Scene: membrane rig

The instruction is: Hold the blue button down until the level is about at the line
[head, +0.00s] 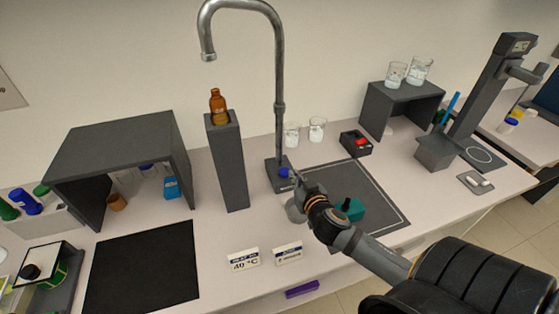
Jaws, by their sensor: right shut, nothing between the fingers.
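The blue button (284,172) is on the dark base (279,184) of the tall metal tap (279,110). My right gripper (294,177) is shut and empty, with its tips at the button's right side. They look very close to it or touching; I cannot tell whether the button is pressed down. The tap's spout (207,52) curves over to the left, and no flow shows from it. I cannot make out a level or its line in this view. My left gripper is out of view.
A grey pillar with a brown bottle (218,106) stands left of the tap. Small signs (244,260) stand in front. The black mat (145,270) is clear.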

